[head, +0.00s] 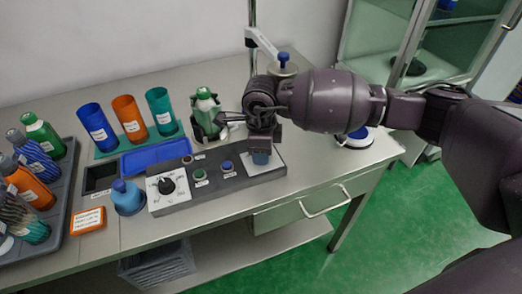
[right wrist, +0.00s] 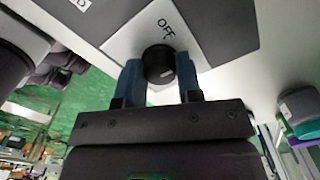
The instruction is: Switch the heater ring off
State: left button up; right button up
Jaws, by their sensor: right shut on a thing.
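The black rotary knob (right wrist: 158,62) sits on a white plate (right wrist: 122,42) with the word OFF printed on it, in the right wrist view. My right gripper (right wrist: 158,70) has its two blue fingers on either side of this knob and is shut on it. In the head view my right gripper (head: 260,155) points down over the right end of the grey control box (head: 228,188); the white plate (head: 273,163) shows beside the fingers, and the knob is hidden behind them. Which way the knob's pointer is set is hard to tell. My left gripper is not in view.
The box also carries a dial (head: 166,186), a green button (head: 200,174) and a blue button (head: 227,166). A green bottle (head: 204,102) stands in a dark holder behind it. Colored sleeves and a tray (head: 62,222) of bottles are at left. The table's front edge is close.

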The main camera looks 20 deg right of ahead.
jog(key=n, duration=0.5)
jog(key=shift+n+b, duration=0.3)
jog(key=shift+b, duration=0.05)
jog(key=shift+n, duration=1.6)
jog(key=o, duration=0.9)
jog(key=shift+o, duration=0.2)
jog(key=shift+r, duration=0.1)
